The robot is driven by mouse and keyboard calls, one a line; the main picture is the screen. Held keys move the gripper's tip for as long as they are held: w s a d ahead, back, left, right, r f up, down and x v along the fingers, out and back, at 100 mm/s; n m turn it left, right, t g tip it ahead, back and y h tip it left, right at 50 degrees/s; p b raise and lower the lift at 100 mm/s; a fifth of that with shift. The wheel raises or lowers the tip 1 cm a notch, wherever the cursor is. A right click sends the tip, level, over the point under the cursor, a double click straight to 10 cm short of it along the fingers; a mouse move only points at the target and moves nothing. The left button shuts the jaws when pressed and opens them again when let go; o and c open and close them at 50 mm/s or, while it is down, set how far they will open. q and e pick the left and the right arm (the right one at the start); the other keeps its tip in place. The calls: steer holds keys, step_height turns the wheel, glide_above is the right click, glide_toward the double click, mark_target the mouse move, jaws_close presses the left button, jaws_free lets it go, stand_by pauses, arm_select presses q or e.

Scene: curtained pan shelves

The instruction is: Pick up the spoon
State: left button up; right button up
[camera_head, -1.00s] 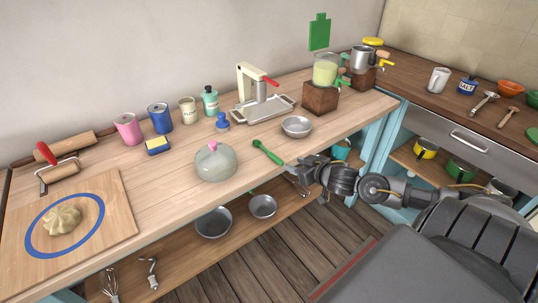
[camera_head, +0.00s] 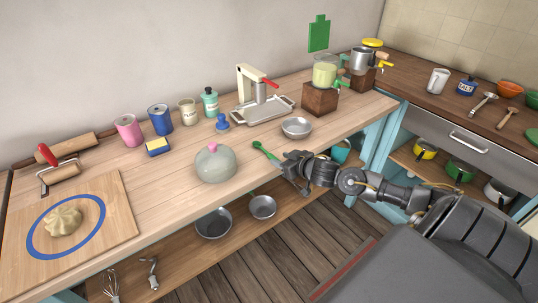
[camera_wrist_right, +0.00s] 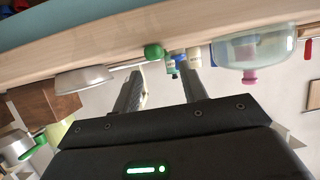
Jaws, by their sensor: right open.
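The spoon (camera_head: 262,150) lies on the wooden counter, its green part showing in the head view; its near end is close to my right gripper (camera_head: 287,170) and partly hidden by it. In the right wrist view the spoon's green end (camera_wrist_right: 153,52) and a thin grey shaft show just beyond the fingertips. My right gripper (camera_wrist_right: 160,68) is open, with its two fingers apart and nothing held between them. The green end is beyond the gap, nearer the left finger in that view. My left gripper is not in view.
A glass dome with a pink knob (camera_head: 214,165) stands left of the spoon. A metal bowl (camera_head: 296,127) is behind it to the right. A wooden-based dispenser (camera_head: 320,98) stands further back. Pans (camera_head: 213,223) are on the shelf below. Bare counter lies around the spoon.

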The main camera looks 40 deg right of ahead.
mark_target(273, 156)
steer(key=p+x, duration=0.1)
steer(key=x, duration=0.3)
steer(key=shift+w+f, duration=0.25)
steer(key=shift+w, duration=0.05)
steer(key=shift+d, duration=0.1)
steer(key=shift+s, duration=0.1)
jaws_close()
